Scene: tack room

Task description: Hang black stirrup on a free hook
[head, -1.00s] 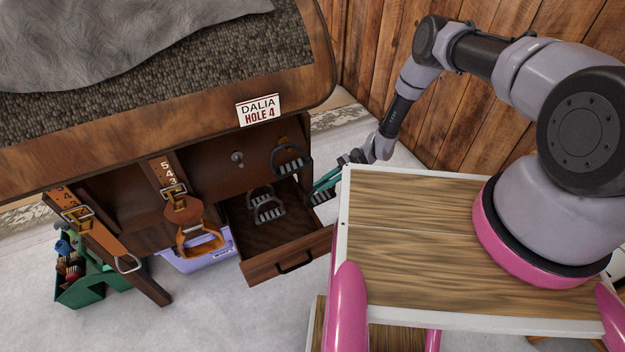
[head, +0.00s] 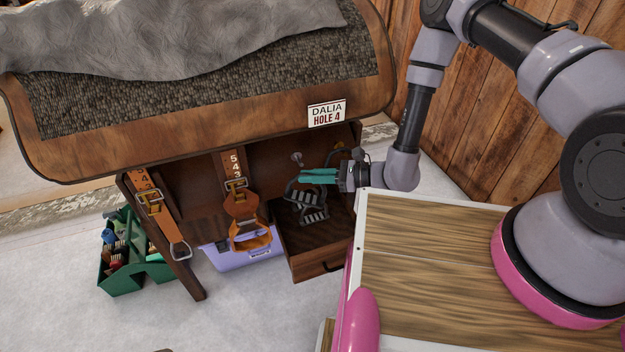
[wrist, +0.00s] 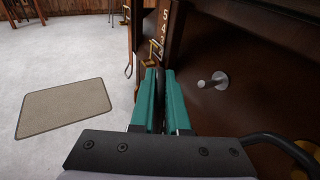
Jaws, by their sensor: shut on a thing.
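My gripper (head: 304,175) has teal fingers, closed on a black stirrup (head: 291,190) that hangs below the fingertips, overlapping the open drawer in the head view. A bare metal hook (head: 297,157) on the dark wood panel is just above the fingertips in the head view. In the wrist view that hook (wrist: 213,82) is right of the fingers and empty.
The drawer (head: 310,268) stands open below. Orange leather straps (head: 240,205) with buckles hang left of the hook. A purple box (head: 245,253) and a green brush caddy (head: 130,272) stand on the floor. A wooden top (head: 430,245) is at right. A dark curved piece (wrist: 285,150) crosses the wrist view's lower right.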

